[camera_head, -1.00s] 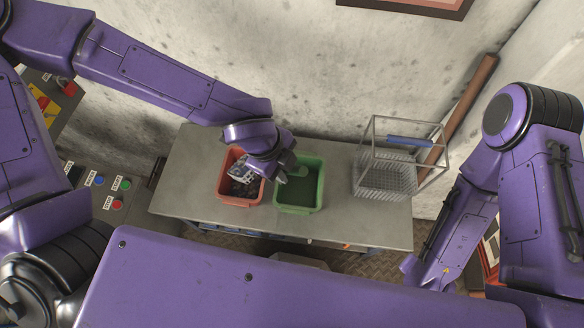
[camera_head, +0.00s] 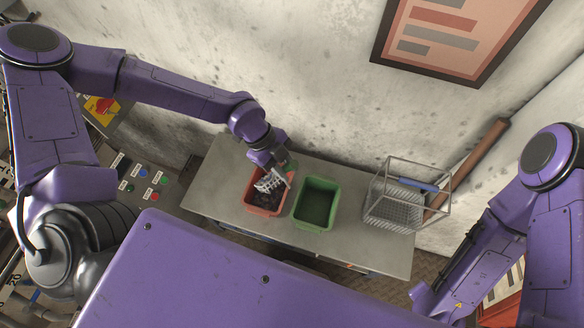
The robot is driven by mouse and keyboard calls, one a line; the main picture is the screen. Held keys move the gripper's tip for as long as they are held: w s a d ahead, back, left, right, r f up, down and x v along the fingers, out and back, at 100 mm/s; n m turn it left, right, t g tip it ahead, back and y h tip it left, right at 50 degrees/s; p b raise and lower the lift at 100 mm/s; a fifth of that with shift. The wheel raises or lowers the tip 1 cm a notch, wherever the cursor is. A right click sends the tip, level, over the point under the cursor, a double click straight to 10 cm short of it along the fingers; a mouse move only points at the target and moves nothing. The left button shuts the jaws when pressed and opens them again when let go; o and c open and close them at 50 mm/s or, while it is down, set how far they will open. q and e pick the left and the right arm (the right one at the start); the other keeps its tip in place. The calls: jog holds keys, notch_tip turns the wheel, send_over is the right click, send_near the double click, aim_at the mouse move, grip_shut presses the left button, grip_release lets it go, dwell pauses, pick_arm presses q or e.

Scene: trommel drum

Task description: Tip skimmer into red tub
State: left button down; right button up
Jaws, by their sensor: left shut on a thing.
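The red tub (camera_head: 265,211) stands on the grey table, with dark pieces lying in it. My left gripper (camera_head: 279,165) is over the back of the red tub, shut on the skimmer. The skimmer (camera_head: 270,182) is a light grey, slotted head held tilted over the tub's opening. Its handle is mostly hidden by the gripper. I cannot tell whether anything lies on the skimmer. My right arm (camera_head: 480,260) is at the right, and its gripper is not clearly visible.
A green tub (camera_head: 316,204) stands just right of the red tub and looks empty. A wire basket (camera_head: 398,205) with a blue handle stands at the table's right end. A control panel (camera_head: 140,182) with buttons is at the left. Bare table (camera_head: 225,185) lies left of the red tub.

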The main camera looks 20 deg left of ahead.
pick_arm(q)
jog(key=a, duration=0.1)
jog(key=w+a, duration=0.1)
jog(key=a+r+h+p, duration=0.1)
jog(key=shift+w+a+r, duration=0.1)
jog(key=shift+w+a, duration=0.1)
jog(key=shift+w, duration=0.1)
jog(key=w+a+g+h+b, duration=0.1)
jog(key=w+a+h+b, duration=0.2)
jog(key=a+b, duration=0.5)
jog(key=w+a+n+g+h+b, duration=0.1)
jog(key=w+a+g+h+b, duration=0.1)
jog(key=w+a+b, duration=0.3)
jog(key=a+h+b, duration=0.1)
jog(key=a+b, duration=0.1)
jog(key=shift+a+h+b, duration=0.35)
jog(key=shift+h, duration=0.05)
pick_arm(e)
notch_tip(320, 180, down, 14)
jog(key=shift+r, duration=0.15)
